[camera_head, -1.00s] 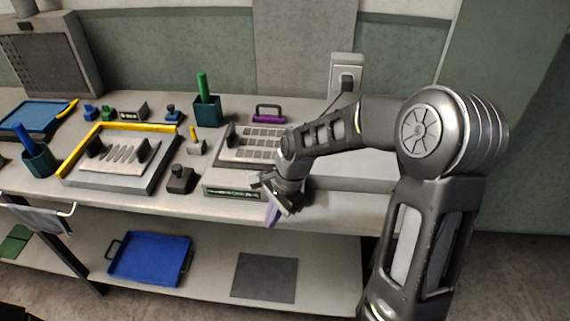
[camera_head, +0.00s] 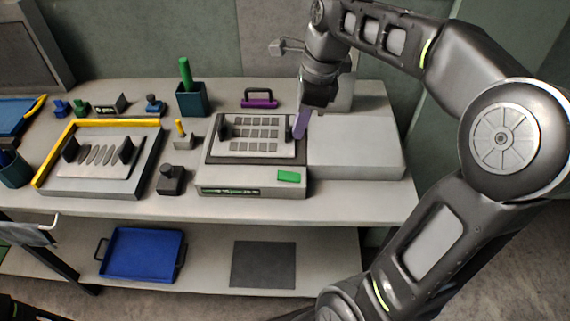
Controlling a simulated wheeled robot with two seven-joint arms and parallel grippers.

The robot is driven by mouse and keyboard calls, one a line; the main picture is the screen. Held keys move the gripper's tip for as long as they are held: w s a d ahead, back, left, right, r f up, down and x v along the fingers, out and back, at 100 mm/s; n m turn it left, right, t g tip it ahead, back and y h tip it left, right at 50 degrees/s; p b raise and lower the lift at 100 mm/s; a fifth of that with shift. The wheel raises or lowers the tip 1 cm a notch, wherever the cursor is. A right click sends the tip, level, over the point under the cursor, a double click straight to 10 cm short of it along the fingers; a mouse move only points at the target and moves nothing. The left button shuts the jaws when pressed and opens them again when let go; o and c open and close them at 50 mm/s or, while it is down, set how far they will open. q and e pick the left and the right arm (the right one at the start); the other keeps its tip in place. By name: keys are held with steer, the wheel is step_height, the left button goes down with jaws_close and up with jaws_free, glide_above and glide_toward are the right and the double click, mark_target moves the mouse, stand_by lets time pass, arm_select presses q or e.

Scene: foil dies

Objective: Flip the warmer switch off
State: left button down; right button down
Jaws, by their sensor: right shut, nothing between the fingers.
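The warmer (camera_head: 252,182) is a low grey box on the bench, with a dark-framed top plate of small grey squares and a lit green strip on its front. A green rectangular patch (camera_head: 290,176), which may be its switch, lies on the front right of its top; I cannot tell its position. My right gripper (camera_head: 300,124), with purple fingertips, is shut and empty. It points down over the right edge of the top plate, behind the green patch. I cannot tell whether it touches the plate. My left gripper is not in view.
A pale grey block (camera_head: 355,148) adjoins the warmer's right side. A purple handle (camera_head: 259,98) is behind it. A dark knobbed block (camera_head: 171,180) and a yellow-edged tray (camera_head: 146,178) are left. A blue tray (camera_head: 145,254) lies on the lower shelf.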

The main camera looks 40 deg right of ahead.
mark_target(283, 174)
steer(key=p+x, duration=0.1)
steer(key=x, duration=1.2)
steer(key=shift+f, duration=0.35)
